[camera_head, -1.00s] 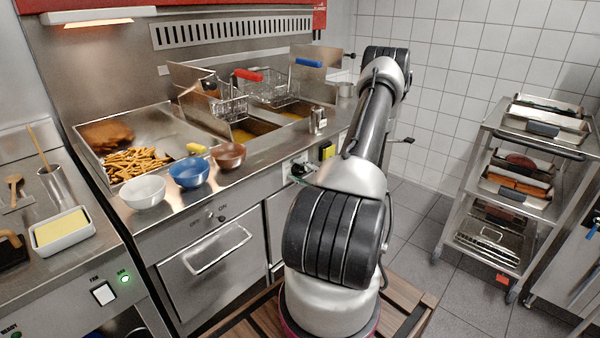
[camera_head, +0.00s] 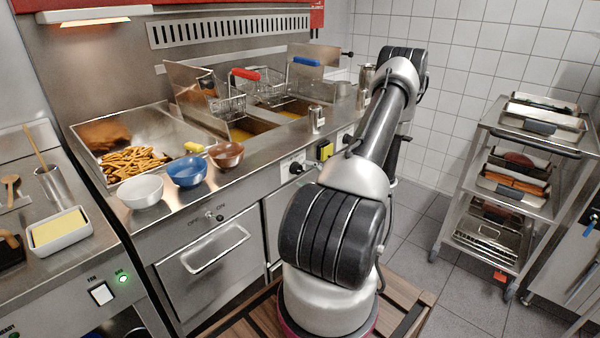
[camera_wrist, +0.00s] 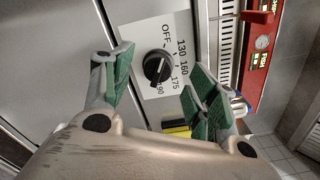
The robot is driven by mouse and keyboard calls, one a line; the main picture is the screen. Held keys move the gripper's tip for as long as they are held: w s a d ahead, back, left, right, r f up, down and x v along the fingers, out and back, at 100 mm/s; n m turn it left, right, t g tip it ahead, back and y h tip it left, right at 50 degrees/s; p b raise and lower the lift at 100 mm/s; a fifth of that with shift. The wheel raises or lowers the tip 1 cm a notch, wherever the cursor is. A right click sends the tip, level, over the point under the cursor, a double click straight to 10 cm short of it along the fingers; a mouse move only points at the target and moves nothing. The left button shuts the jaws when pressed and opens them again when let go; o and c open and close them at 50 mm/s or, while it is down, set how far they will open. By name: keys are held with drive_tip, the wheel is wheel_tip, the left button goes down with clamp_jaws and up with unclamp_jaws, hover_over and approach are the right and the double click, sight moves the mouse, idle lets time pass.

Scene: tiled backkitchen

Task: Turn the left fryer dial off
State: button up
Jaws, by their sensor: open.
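The left fryer dial (camera_head: 296,168) is a black knob on a white plate on the fryer front. The wrist view shows the knob (camera_wrist: 157,68) close up, with OFF, 130, 160, 175 and 190 printed around it. Its pale pointer mark seems to face the 175–190 side, away from OFF, but is small. My gripper (camera_wrist: 160,78) is open, with a green-padded finger to each side of the knob in the picture. I see no contact with the knob. The fingers are hidden behind my arm in the head view.
A yellow box (camera_head: 325,150) is on the fryer front, right of the dial. Bowls, including a blue one (camera_head: 187,171), stand on the counter edge above. A tray trolley (camera_head: 478,160) stands at the right, with open floor between.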

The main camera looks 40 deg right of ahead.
drive_tip(key=s, duration=0.7)
drive_tip(key=shift+d, duration=0.2)
